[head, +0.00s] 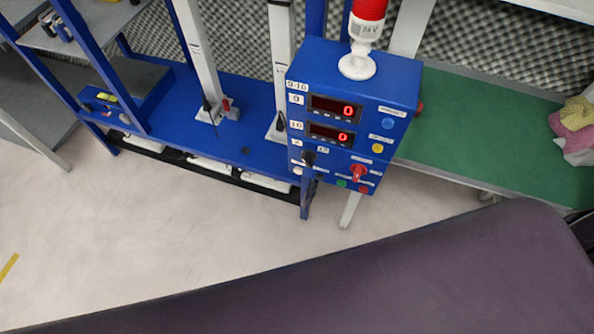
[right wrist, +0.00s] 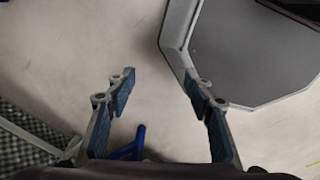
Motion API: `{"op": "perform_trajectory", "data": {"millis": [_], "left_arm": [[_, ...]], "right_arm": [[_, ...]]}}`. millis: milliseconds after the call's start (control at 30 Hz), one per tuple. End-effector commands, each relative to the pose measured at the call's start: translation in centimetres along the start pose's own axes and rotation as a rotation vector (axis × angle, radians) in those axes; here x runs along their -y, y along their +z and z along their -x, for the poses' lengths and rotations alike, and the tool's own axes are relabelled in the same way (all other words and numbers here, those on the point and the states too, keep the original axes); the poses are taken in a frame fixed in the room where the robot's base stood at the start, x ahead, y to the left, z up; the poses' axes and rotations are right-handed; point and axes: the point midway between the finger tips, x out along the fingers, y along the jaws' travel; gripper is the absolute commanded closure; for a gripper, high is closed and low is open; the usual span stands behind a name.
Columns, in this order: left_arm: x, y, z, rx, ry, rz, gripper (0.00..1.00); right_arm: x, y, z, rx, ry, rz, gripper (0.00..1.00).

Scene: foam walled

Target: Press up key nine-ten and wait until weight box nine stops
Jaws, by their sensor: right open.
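Which part is up key nine-ten is too small to read, and I cannot identify weight box nine. My right gripper (right wrist: 158,92) is open and empty above the floor in the right wrist view. My left gripper is not in view.
A blue frame with grey uprights (head: 200,60) stands left of the box. A green-topped bench (head: 470,130) with colourful cloths (head: 575,130) is at the right. A large dark purple surface (head: 400,280) fills the foreground. Pale floor (head: 130,235) is open at the left.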

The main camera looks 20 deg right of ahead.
Motion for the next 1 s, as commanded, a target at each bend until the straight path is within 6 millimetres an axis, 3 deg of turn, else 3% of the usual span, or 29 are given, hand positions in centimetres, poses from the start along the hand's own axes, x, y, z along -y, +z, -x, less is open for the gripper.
{"op": "perform_trajectory", "data": {"millis": [67, 400, 1000], "left_arm": [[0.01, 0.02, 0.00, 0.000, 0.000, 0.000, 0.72], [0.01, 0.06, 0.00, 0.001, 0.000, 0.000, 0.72], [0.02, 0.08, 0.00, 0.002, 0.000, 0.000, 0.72]], "right_arm": [[-0.01, -0.01, 0.00, 0.000, 0.000, 0.000, 0.63], [-0.01, 0.00, 0.00, 0.000, 0.000, 0.000, 1.00], [-0.02, 0.00, 0.00, 0.000, 0.000, 0.000, 1.00]]}}
